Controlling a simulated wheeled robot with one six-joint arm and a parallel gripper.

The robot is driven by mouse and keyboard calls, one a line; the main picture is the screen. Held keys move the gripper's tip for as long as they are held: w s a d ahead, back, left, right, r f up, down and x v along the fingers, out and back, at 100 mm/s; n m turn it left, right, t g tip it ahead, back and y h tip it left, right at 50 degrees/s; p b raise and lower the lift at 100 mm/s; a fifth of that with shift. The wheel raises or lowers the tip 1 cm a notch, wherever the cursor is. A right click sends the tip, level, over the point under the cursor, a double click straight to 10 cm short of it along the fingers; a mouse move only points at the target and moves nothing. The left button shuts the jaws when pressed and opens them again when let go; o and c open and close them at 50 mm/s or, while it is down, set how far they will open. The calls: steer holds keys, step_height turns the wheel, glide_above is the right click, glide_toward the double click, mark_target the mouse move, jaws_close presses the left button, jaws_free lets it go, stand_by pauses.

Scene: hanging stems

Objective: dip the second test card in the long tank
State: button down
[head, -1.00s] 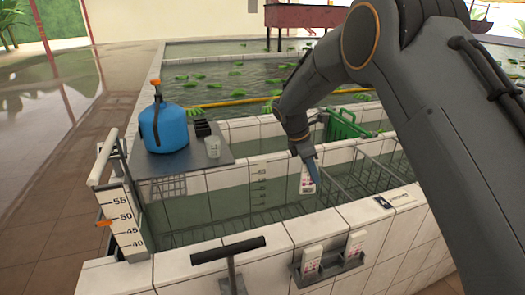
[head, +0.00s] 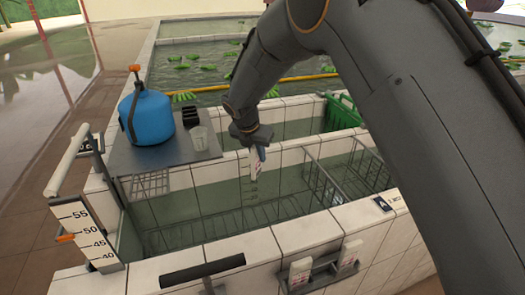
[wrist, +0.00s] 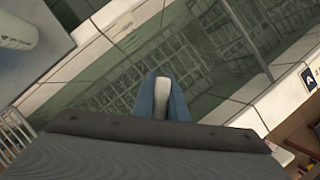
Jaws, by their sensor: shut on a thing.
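My gripper (head: 258,151) is shut on a white test card (head: 255,168) with faint red marks. The card hangs below the fingers, over the long tank, and looks above the water; I cannot tell its exact height. In the wrist view the blue fingers (wrist: 161,95) pinch the pale card (wrist: 162,92) edge-on. The long tank (head: 283,236) has white tiled walls, greenish water and wire racks inside. Two more white cards stand in a holder on the front wall, a left one (head: 300,271) and a right one (head: 349,252).
A grey shelf (head: 135,158) at the tank's left end bears a blue jug (head: 146,118), a clear cup (head: 199,138) and a black block (head: 191,117). A depth scale (head: 86,232) stands at the left corner. A black T-handle (head: 202,270) rises in front. A green crate (head: 342,113) sits behind.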

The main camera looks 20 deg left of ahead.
step_height(320, 180, down, 21)
steer(key=b, duration=1.3)
steer(key=shift+r, duration=0.15)
stand_by(1.2)
step_height(320, 180, up, 26)
steer(key=p, duration=1.4)
steer(key=shift+a, duration=0.1)
steer(key=shift+r, duration=0.5)
stand_by(0.9)
